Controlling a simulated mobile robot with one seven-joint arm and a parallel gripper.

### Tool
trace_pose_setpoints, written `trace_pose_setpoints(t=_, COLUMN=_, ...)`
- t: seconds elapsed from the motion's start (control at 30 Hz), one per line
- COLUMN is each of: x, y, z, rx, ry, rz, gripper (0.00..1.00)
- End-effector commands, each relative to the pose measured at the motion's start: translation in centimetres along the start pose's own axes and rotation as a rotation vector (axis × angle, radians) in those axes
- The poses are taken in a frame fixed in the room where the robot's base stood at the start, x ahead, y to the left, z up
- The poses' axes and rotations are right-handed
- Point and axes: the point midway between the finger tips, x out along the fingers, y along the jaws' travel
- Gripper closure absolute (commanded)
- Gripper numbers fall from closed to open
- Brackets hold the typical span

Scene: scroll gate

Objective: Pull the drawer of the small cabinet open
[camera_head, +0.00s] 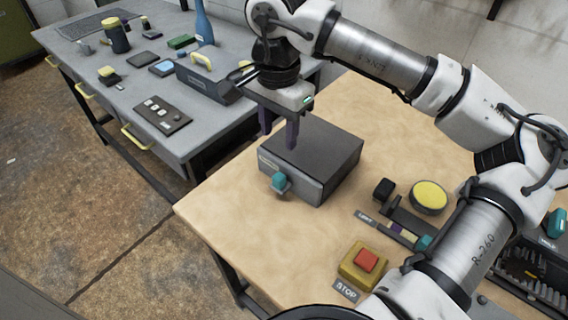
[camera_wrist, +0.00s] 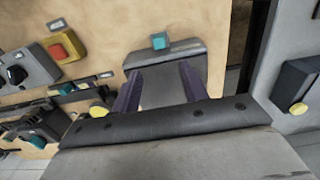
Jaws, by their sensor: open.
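The small cabinet (camera_head: 325,150) is a grey box with a dark top on the tan wooden table. Its drawer front (camera_head: 300,187) faces the lower left and looks flush with the body. A teal knob (camera_head: 280,182) sticks out from this front. My gripper (camera_head: 278,140) points down with its two dark purple fingers apart and empty, at the cabinet's left upper side, apart from the knob. In the wrist view the fingers (camera_wrist: 159,68) spread over the cabinet (camera_wrist: 165,92), and the teal knob (camera_wrist: 159,40) shows beyond the fingertips, between them.
A red stop button (camera_head: 366,260) on a yellow box, a yellow round button (camera_head: 429,197) and a small black block (camera_head: 383,189) stand right of the cabinet. A grey bench (camera_head: 110,100) with several items stands at left. The table in front of the knob is clear.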

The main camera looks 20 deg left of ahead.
Motion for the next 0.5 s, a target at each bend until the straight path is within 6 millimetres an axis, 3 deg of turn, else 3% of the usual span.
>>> trace_pose_setpoints(t=0.5, x=9.7, y=0.0, z=0.1, rx=0.0, ry=-0.005, rz=0.0, gripper=0.56)
